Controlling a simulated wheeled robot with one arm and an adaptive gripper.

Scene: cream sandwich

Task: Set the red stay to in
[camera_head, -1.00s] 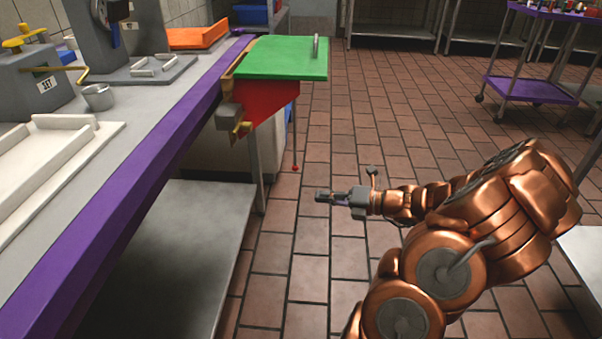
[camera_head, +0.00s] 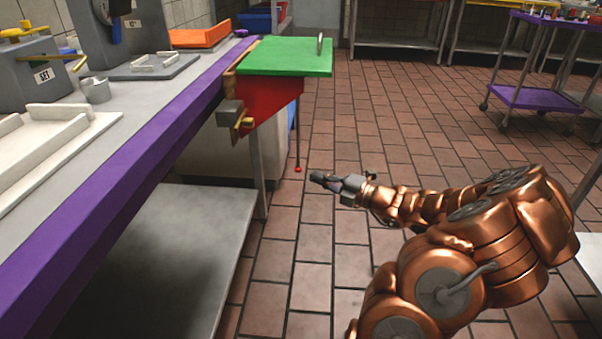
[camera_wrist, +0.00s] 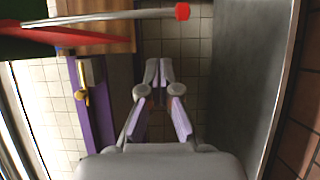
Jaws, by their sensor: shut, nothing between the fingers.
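The stay is a thin rod with a red tip (camera_head: 298,169), hanging below a green flap (camera_head: 285,57) with a red side panel (camera_head: 268,98) at the counter's end. In the wrist view the pale rod (camera_wrist: 110,17) crosses the top, its red tip (camera_wrist: 182,11) just beyond and right of my fingertips. My gripper (camera_head: 318,177) is shut and empty, just right of and slightly below the red tip in the head view. It also shows in the wrist view (camera_wrist: 158,72), apart from the rod. Whether the stay is in or out cannot be told.
A grey block with a yellow knob (camera_head: 245,122) sits at the counter corner by the flap. The purple-edged counter (camera_head: 130,148) runs along the left, above a grey lower shelf (camera_head: 170,250). A purple cart (camera_head: 535,98) stands far right. The tiled floor between is clear.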

